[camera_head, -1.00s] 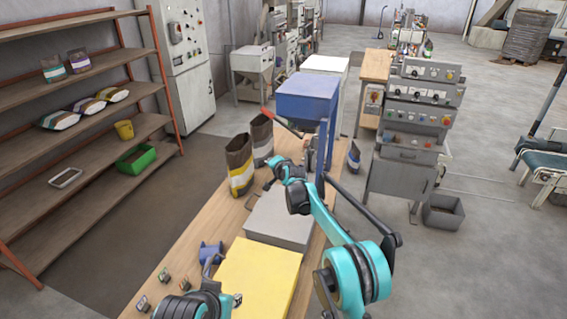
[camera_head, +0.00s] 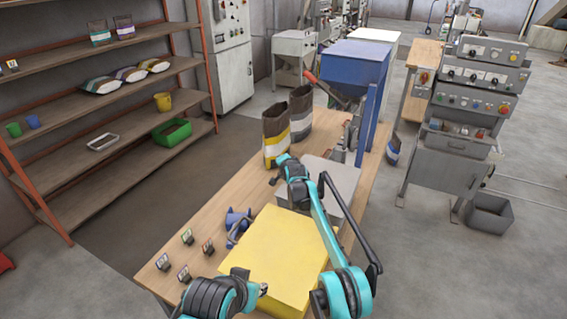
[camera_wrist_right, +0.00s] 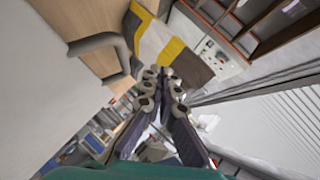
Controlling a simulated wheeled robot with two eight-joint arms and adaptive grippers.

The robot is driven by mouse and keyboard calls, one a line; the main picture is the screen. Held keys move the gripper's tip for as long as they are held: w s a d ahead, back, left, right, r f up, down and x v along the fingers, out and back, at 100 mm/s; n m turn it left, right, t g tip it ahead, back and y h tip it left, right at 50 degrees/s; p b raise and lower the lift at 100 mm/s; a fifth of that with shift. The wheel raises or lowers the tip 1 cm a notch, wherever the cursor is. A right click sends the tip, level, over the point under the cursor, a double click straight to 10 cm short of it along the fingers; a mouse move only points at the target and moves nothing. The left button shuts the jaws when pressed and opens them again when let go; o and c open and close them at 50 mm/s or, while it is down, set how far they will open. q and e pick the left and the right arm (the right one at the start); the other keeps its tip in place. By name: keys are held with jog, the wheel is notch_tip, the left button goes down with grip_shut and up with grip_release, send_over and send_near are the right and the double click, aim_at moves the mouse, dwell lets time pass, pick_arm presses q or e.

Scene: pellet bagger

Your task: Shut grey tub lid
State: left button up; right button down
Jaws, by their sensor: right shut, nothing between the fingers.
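The grey tub (camera_head: 342,177) stands on the bench behind the yellow tub (camera_head: 268,250). Its pale top looks flat and level, partly hidden by my right arm; I cannot tell whether the lid is fully down. My right gripper (camera_head: 283,160) is at the tub's far left corner, beside the striped bag (camera_head: 275,145). In the right wrist view my right gripper (camera_wrist_right: 165,75) is shut and empty, with the striped bag (camera_wrist_right: 155,40) beyond its fingertips. My left gripper (camera_head: 263,289) is low at the yellow tub's near edge; its fingers are too small to read.
A blue hopper (camera_head: 355,68) stands at the bench's far end. A shelf rack (camera_head: 100,85) stands left, and a control cabinet (camera_head: 455,155) right.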

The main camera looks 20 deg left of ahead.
pick_arm(q)
notch_tip(320, 180, down, 4)
jog(key=b, duration=0.3)
jog(key=shift+f, duration=0.15)
dwell(0.4)
